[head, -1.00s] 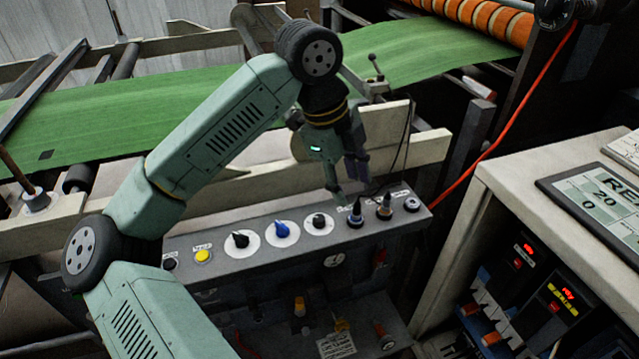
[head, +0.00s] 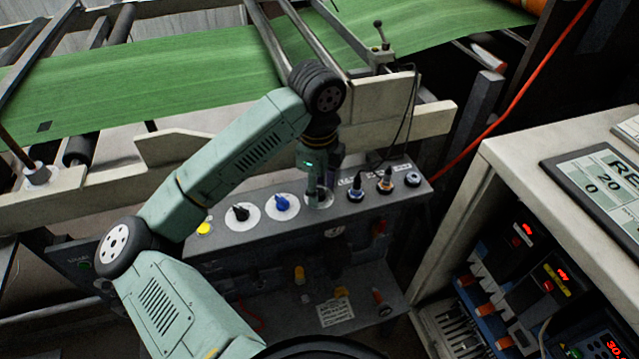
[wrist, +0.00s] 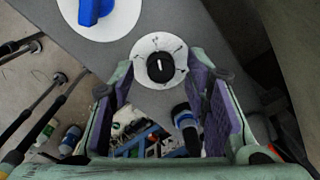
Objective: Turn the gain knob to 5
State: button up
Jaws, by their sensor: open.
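A black knob (wrist: 160,68) with a short white pointer line sits on a round white dial (wrist: 142,50) with small marks around it, too small to read. In the head view my gripper (head: 319,192) is down over this dial (head: 325,204), the third in the row, and hides most of its knob. In the wrist view my gripper (wrist: 163,84) is open, with one purple-padded finger on each side of the knob. I cannot tell whether either finger touches it. The pointer stands nearly upright in the wrist view. I cannot read which knob is labelled gain.
The grey panel also bears a black knob (head: 240,213), a blue knob (head: 282,203), a yellow button (head: 204,228) and upright switches (head: 357,186) close right of my gripper. A pale rail (head: 400,122) runs behind. A white cabinet (head: 480,190) stands at the right.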

jog(key=shift+f, duration=0.25)
grip_shut()
dwell(0.4)
